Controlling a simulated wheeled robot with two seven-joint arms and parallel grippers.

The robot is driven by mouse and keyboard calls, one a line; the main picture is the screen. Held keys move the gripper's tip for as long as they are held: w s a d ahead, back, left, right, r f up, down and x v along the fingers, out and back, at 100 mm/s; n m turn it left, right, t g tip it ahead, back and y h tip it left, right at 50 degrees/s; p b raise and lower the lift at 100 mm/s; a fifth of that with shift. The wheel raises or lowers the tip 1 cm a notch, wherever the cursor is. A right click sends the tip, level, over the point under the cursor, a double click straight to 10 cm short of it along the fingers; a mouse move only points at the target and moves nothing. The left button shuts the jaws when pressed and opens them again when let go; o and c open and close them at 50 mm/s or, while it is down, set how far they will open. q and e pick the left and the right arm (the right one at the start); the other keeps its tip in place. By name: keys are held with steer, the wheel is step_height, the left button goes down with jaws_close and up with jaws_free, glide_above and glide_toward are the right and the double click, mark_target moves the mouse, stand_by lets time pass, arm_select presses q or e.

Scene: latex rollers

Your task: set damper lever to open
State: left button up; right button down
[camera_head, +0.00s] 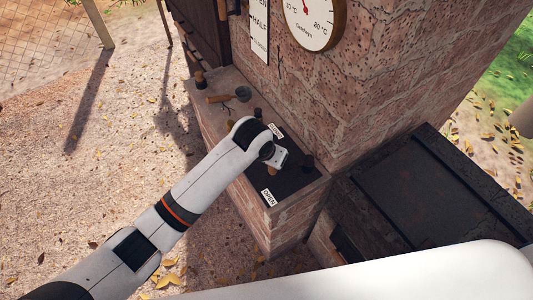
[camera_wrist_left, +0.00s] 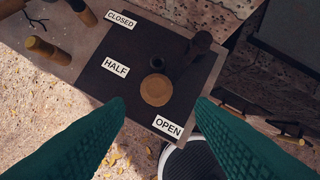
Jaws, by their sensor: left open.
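The damper lever has a round wooden knob (camera_wrist_left: 156,90) and a dark arm running to a dark pivot post (camera_wrist_left: 200,42). The knob lies between the HALF label (camera_wrist_left: 115,67) and the OPEN label (camera_wrist_left: 167,127). The CLOSED label (camera_wrist_left: 121,20) is farther off. In the head view part of the knob (camera_head: 271,172) shows below my left wrist. My left gripper (camera_wrist_left: 160,105) is open, its teal fingers on either side of the knob in the wrist view. I cannot tell whether they touch it. My right gripper is not in view.
The lever's dark plate (camera_head: 290,182) sits on a brick ledge beside a brick pillar (camera_head: 345,80) with a round thermometer (camera_head: 313,22). A dark metal box (camera_head: 430,200) stands at right.

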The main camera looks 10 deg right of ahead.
arm_select(q)
steer(key=v, duration=0.5)
stand_by(0.4)
